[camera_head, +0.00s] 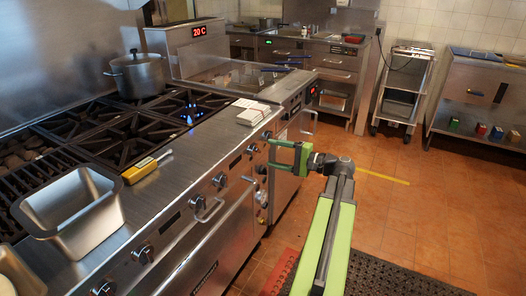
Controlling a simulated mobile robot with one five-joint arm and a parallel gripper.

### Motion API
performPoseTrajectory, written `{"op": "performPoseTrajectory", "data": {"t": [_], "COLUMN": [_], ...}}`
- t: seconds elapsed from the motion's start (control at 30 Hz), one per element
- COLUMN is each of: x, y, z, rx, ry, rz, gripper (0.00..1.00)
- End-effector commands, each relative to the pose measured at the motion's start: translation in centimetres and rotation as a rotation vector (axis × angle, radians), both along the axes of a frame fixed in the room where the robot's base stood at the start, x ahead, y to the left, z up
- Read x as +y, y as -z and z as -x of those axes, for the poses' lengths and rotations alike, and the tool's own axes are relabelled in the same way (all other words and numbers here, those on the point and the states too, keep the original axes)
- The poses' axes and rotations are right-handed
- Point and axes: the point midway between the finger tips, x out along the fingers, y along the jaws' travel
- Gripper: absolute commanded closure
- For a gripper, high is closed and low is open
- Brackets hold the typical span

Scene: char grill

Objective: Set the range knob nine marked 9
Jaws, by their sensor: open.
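The range's front panel (171,221) carries a row of dark round knobs, among them a near knob (142,254), a middle knob (220,181) and a farther knob (252,150). The number markings are too small to read, so I cannot tell which knob is nine. My green gripper (270,154) is open, its two fingers pointing left at the far part of the panel. Nothing shows between the fingers. They look close to the farther knobs, but I cannot tell whether they touch any. The fingers partly hide the panel there.
A steel pot (138,75) stands on the back burners near a blue flame (189,113). A steel pan (72,212), a yellow-handled tool (140,170) and a white stack (251,113) lie on the range top. Handles stick out below the knobs.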

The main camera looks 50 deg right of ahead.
Motion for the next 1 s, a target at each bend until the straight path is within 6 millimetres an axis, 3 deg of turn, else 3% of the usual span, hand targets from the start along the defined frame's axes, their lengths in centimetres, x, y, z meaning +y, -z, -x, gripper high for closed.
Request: {"op": "performPoseTrajectory", "data": {"t": [0.2, 0.4, 0.6, 1.0], "x": [-2.0, -3.2, -3.5, -3.4], "y": [-0.5, -0.7, -0.7, -0.7], "z": [6.0, 9.8, 11.1, 11.1], "rx": [0.000, 0.001, 0.000, 0.000], "ry": [0.005, 0.003, 0.001, -0.001], "rz": [0.000, 0.000, 0.000, 0.000], "gripper": [0.35, 0.35, 0.35, 0.35]}}
